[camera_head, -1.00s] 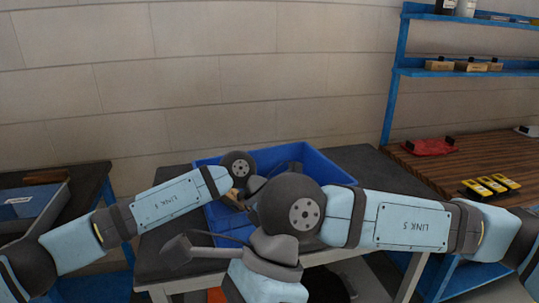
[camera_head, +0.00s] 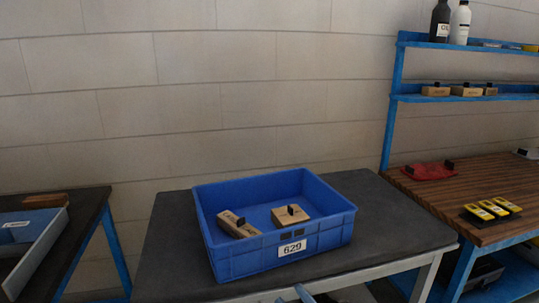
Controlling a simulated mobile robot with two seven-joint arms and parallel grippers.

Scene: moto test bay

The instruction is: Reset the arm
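Both my arms are almost wholly out of the head view. Only a small light piece, which looks like part of my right gripper or arm (camera_head: 303,293), shows at the bottom edge, just in front of the table's front rail. Its fingers cannot be made out, so I cannot tell open from shut. My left gripper is not in view. A blue crate (camera_head: 232,262) labelled 629 stands on the dark-topped table (camera_head: 170,250) in the middle. Two cardboard boxes lie in it: one at the left (camera_head: 240,228), one nearer the middle (camera_head: 291,221).
A wooden workbench (camera_head: 445,197) at right holds a red item (camera_head: 428,172) and several yellow-topped pieces (camera_head: 492,209). Blue shelves (camera_head: 440,98) above hold boxes and bottles. A dark table at left bears a grey-blue bin (camera_head: 35,255). The middle tabletop around the crate is clear.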

